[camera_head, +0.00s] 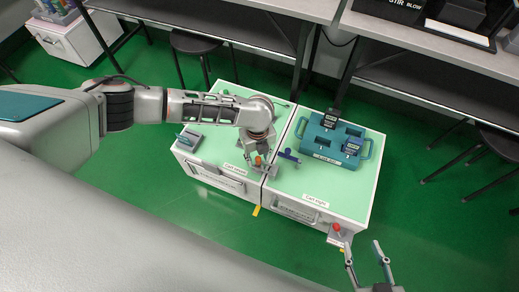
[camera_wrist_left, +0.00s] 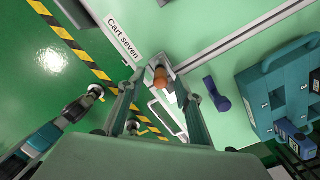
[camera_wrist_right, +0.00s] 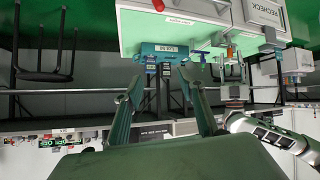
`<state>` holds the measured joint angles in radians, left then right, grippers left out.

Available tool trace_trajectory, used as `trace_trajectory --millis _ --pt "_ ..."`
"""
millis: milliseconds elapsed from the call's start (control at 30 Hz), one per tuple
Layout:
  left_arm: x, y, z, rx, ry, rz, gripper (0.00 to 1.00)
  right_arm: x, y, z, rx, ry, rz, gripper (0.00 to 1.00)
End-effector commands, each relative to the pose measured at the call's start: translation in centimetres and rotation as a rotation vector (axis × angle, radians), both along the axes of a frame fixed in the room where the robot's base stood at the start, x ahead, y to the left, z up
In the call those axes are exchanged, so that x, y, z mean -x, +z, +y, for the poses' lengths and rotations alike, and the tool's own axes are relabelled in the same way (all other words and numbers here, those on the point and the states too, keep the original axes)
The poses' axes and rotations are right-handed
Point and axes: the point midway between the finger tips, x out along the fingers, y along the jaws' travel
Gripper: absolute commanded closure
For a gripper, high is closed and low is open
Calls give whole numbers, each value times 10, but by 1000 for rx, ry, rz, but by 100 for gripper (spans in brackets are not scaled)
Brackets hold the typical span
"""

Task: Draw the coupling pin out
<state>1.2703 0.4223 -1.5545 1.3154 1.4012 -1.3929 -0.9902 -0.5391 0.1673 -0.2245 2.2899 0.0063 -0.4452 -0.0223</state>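An orange-topped pin (camera_head: 258,160) stands at the seam between the two carts, near their front edge. My left gripper (camera_head: 256,168) is directly over it. In the left wrist view the pin's orange top (camera_wrist_left: 160,77) shows between the spread fingers, beside a grey bracket; its lower part is hidden. I see no clear contact of the fingers with it. My right gripper (camera_head: 367,252) is open and empty off the right cart's front corner; its spread fingers also show in the right wrist view (camera_wrist_right: 160,85).
The left cart (camera_head: 222,160) bears a small grey-teal device (camera_head: 188,138). The right cart (camera_head: 290,185) bears a dark blue object (camera_head: 289,156) and a teal crate (camera_head: 325,155) with handheld testers. A red knob (camera_head: 336,228) is at its front corner. Benches and stools stand behind.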

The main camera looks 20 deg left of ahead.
Motion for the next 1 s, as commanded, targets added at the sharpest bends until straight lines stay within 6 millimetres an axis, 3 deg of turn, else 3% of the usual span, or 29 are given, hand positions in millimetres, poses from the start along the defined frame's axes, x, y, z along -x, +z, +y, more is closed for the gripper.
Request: trace_trajectory --millis 133,467,600,700,733,767,800,1000 --pt "1 -13 0 -1 0 1 66 -1 0 4 -14 0 -5 60" --pt "-1 -12 0 0 0 -4 66 -4 5 6 -19 0 -14 60" --pt "-1 -12 0 0 0 -3 100 -4 5 6 -19 0 -14 60" --pt "-1 -12 0 0 0 -3 100 -4 5 6 -19 0 -13 60" --pt "-1 -12 0 0 0 -3 91 -4 5 6 -19 1 -13 60" --pt "-1 -12 0 0 0 -3 99 -4 5 6 -19 1 -13 60" --pt "-1 -13 0 0 0 -3 100 -4 5 6 -19 1 -13 60" --pt "-1 -11 0 0 0 -3 100 -2 3 6 -19 -1 -8 60"
